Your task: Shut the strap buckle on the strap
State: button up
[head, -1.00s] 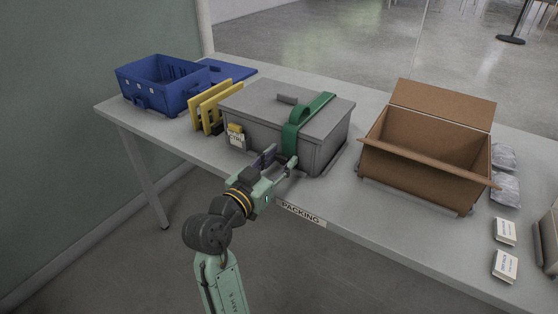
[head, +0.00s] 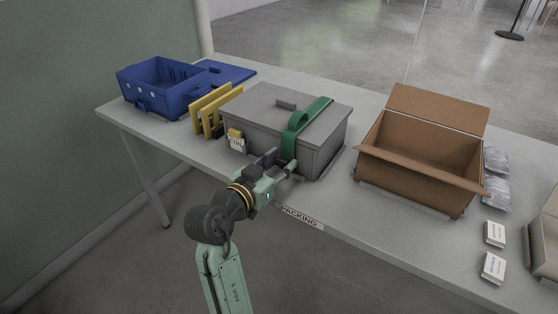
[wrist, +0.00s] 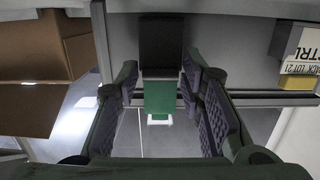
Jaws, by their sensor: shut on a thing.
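A green strap (head: 310,116) runs over the lid and down the front of the grey lidded box (head: 265,117). In the wrist view a green strap piece (wrist: 159,97) hangs below a black block (wrist: 160,45), which looks like the strap buckle. My gripper (head: 281,163) is at the front face of the box, at the strap's lower end.
An open cardboard box (head: 420,165) stands right of the grey box. A blue crate (head: 160,88) and yellow frames (head: 210,108) are at the left. The packing table's front edge (head: 300,216) lies below my gripper.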

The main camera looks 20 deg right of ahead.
jog(key=o, duration=1.2)
jog(key=v, duration=1.2)
jog(key=shift+a, duration=0.1)
jog(key=shift+c, duration=0.4)
